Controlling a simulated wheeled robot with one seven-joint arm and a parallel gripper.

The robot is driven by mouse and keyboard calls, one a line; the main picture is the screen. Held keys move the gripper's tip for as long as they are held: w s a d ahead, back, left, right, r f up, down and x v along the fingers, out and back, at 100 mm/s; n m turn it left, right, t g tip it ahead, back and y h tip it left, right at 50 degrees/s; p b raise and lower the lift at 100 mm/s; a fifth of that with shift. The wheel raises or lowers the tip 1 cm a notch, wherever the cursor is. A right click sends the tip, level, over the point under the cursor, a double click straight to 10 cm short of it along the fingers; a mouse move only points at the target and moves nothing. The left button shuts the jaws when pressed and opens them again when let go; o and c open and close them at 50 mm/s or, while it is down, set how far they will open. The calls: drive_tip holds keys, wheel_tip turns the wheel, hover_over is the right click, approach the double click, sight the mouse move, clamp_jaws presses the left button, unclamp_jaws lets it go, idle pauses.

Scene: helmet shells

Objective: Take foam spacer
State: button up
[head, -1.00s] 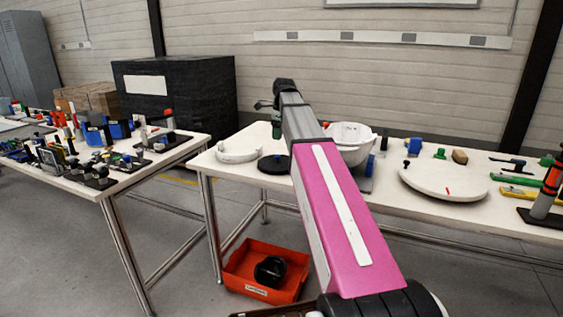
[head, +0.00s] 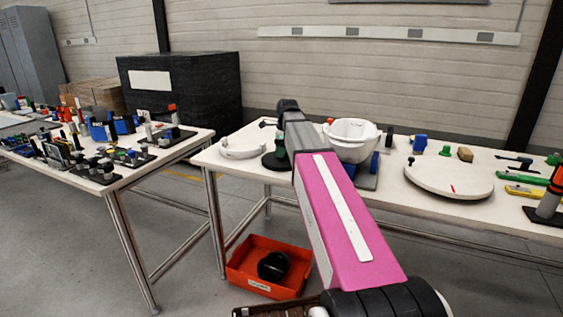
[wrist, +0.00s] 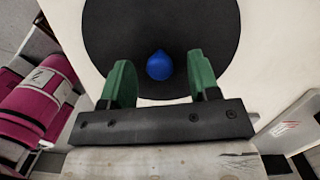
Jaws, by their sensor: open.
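A flat black disc with a blue knob at its centre lies on the white table; it is probably the foam spacer (wrist: 110,30), and its dark edge also shows in the head view (head: 270,164). My gripper (wrist: 160,82) has green fingers, spread apart. In the wrist view the blue knob (wrist: 159,65) appears between the fingertips, with a gap on each side. In the head view my gripper (head: 279,147) is low over the disc and hides much of it. I cannot tell its exact height above the disc.
A white ring-shaped part (head: 241,147) lies left of the disc. A white helmet shell (head: 351,138) stands to the right, beyond my arm. A round white plate (head: 448,180) lies further right. A red bin (head: 240,270) sits on the floor below.

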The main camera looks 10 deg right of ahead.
drive_tip(key=shift+a+f, duration=0.1)
drive_tip(key=shift+f, duration=0.55)
drive_tip(key=c, duration=1)
